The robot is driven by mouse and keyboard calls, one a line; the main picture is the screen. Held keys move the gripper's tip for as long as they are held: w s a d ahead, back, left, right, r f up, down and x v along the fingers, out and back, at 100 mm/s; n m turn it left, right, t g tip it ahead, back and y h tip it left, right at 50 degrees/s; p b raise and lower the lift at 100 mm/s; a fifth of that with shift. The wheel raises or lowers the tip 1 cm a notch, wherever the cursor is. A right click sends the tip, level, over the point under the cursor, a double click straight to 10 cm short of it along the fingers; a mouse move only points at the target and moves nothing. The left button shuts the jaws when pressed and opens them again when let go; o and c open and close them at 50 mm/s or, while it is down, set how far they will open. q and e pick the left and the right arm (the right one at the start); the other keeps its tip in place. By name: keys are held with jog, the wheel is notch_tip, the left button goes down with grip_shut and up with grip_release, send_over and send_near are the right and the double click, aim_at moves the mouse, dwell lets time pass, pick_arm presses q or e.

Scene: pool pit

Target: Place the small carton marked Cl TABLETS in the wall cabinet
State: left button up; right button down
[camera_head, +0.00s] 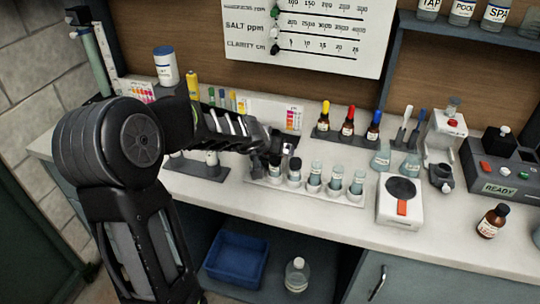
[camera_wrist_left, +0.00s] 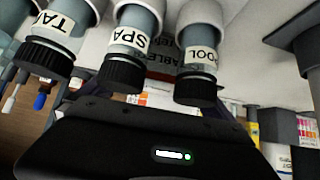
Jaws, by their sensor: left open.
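No wall cabinet can be clearly identified; a wall shelf (camera_head: 465,32) with labelled bottles is at the upper right. My right gripper is out of view.
The vial rack (camera_head: 262,180) stands close below my left gripper. Dropper bottles (camera_head: 347,121), a white scale (camera_head: 400,202) and a brown bottle (camera_head: 492,221) stand to the right. A blue bin (camera_head: 236,259) is under the counter. The front counter strip is clear.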

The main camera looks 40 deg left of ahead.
pick_arm(q)
jog(key=c, duration=1.4)
notch_tip(320, 180, up, 10)
jog(key=p, duration=1)
